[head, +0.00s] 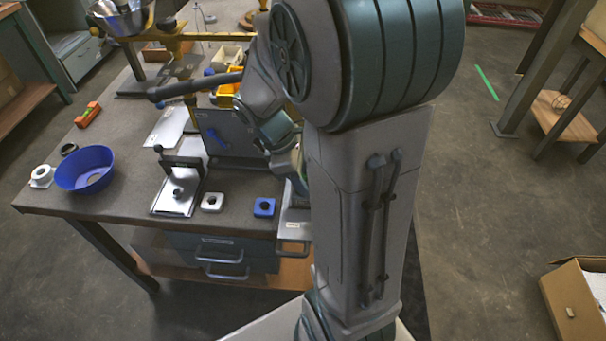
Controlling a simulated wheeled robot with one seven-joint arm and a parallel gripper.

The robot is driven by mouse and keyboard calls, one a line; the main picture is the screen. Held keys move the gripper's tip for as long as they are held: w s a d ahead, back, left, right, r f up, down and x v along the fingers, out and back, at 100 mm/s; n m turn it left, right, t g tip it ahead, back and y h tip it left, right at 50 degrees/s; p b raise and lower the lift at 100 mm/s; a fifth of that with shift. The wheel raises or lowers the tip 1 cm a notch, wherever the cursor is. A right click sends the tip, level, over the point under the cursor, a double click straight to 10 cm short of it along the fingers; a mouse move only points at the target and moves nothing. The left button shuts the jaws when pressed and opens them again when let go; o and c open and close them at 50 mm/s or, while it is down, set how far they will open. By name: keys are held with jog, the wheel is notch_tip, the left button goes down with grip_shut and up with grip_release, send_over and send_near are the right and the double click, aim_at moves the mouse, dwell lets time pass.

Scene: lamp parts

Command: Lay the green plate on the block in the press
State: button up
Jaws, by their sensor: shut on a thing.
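My gripper's fingers are hidden behind my own arm, which fills the middle of the head view. Only part of the wrist shows, over the right side of the workbench (120,200). I cannot see what the fingers hold. No green plate shows in this view. I cannot make out the press or a block in it with certainty. A dark lever with a rounded end reaches left from behind my arm, above the bench. A metal fixture (180,192) with a flat base and a round knob stands near the bench's front edge.
A blue bowl (84,170) and a white ring-shaped part (42,176) sit at the left. A white square part (212,202) and a blue square part (264,207) lie near the front edge. A dark upright panel (228,134) stands behind them. A cardboard box (575,300) is on the floor at right.

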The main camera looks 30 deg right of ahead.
jog(key=shift+f, duration=0.15)
jog(key=shift+r, duration=0.2)
dwell(0.3)
jog(key=shift+f, duration=0.2)
dwell(0.5)
jog(key=shift+r+p, duration=0.2)
jog(key=shift+p, duration=0.3)
jog(key=o, duration=1.1)
jog(key=shift+c, duration=0.2)
